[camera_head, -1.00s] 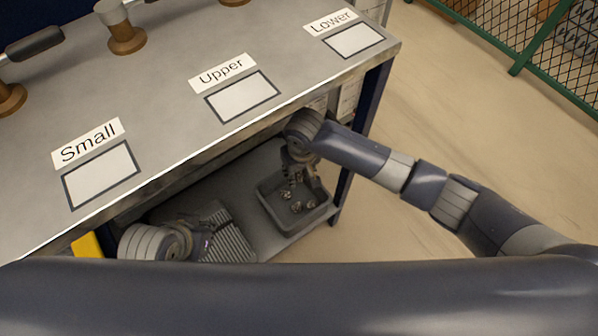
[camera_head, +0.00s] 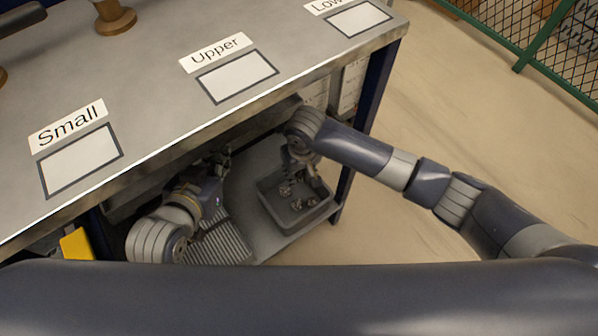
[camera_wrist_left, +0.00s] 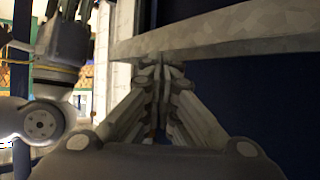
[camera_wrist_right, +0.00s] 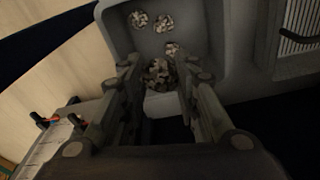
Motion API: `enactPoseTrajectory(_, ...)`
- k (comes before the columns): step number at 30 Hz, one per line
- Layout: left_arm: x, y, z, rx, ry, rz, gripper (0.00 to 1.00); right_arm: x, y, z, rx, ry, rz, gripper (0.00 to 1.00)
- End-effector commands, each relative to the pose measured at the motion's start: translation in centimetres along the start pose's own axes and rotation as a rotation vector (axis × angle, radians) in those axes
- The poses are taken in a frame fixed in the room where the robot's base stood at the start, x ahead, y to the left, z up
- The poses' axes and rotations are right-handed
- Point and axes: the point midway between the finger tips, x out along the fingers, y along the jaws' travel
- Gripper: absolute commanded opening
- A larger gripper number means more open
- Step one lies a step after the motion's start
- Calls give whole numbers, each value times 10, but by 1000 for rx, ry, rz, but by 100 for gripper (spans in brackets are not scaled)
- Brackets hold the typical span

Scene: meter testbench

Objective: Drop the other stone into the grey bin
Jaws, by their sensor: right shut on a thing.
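The grey bin (camera_head: 284,226) stands on the lower shelf at its right end; it also shows in the right wrist view (camera_wrist_right: 226,25). Several speckled stones lie in it, among them one (camera_wrist_right: 138,20) near its wall. My right gripper (camera_head: 300,168) is over the bin. In the right wrist view, my right gripper (camera_wrist_right: 156,78) is shut on a speckled stone (camera_wrist_right: 158,72) between its fingertips. My left gripper (camera_head: 218,160) is below the tabletop, left of the bin. In the left wrist view its fingers (camera_wrist_left: 163,66) are together, with nothing visible between them.
The tabletop (camera_head: 150,100) overhangs both grippers. A ribbed grey tray (camera_head: 222,245) lies on the lower shelf (camera_head: 262,160), left of the bin. A dark blue table leg (camera_head: 372,95) stands behind the right arm. The floor to the right is clear up to a green mesh fence (camera_head: 535,50).

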Motion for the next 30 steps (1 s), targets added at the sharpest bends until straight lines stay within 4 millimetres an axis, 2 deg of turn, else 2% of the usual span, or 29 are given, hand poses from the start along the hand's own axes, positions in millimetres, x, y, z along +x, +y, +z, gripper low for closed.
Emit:
enactPoseTrajectory(6,4,4,-32,0,160,9,0,6,0,0,0,1,0,5)
enactPoseTrajectory(14,-1,10,-72,-1,358,21,0,12,0,1,-1,1,0,5)
enactPoseTrajectory(24,-20,16,-119,-5,612,36,0,19,0,2,-1,1,-1,5)
enactPoseTrajectory(30,-31,18,-135,-8,713,42,0,21,0,2,-1,1,-1,5)
